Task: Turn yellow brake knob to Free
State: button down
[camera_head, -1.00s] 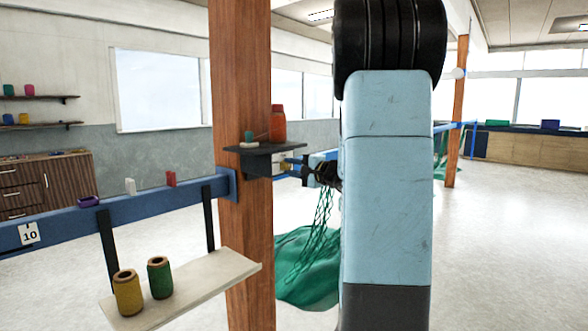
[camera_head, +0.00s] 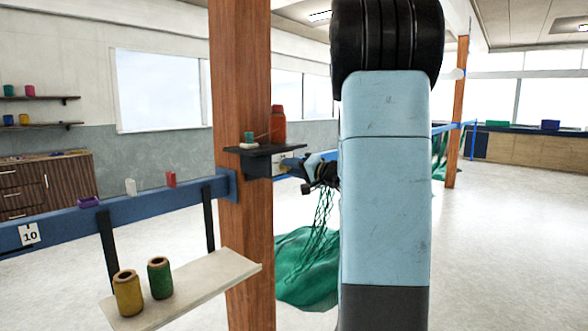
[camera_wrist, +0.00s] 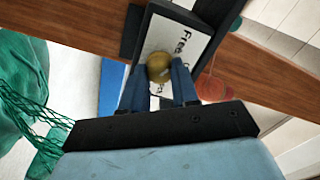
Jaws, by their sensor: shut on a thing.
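The yellow brake knob (camera_wrist: 160,67) shows in the wrist view on a white label plate (camera_wrist: 168,38) fixed to a dark bracket. The word "Free" is printed on the plate above the knob; other lettering below it is mostly hidden by my fingers. My gripper (camera_wrist: 159,75) is shut on the knob, with one blue finger on each side. The wrist picture is rolled, so the wooden post (camera_wrist: 80,28) runs slantwise. In the head view my gripper (camera_head: 290,167) is at the small box below the dark shelf, and the knob cannot be made out there.
The dark shelf (camera_head: 262,149) holds an orange bottle (camera_head: 279,125) and a small green spool just above my gripper. The wooden post (camera_head: 242,220) stands close to the left. A blue rail (camera_head: 150,209) runs left from it. Green netting (camera_head: 305,265) hangs below.

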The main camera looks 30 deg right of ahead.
jog(key=shift+f, duration=0.25)
jog(key=c, duration=1.2)
grip_release()
jog(key=o, duration=0.4)
jog(key=shift+r, duration=0.15)
jog(key=shift+c, duration=0.2)
jog(key=v, duration=1.3)
jog(key=shift+s, duration=0.35)
jog(key=shift+d, duration=0.1)
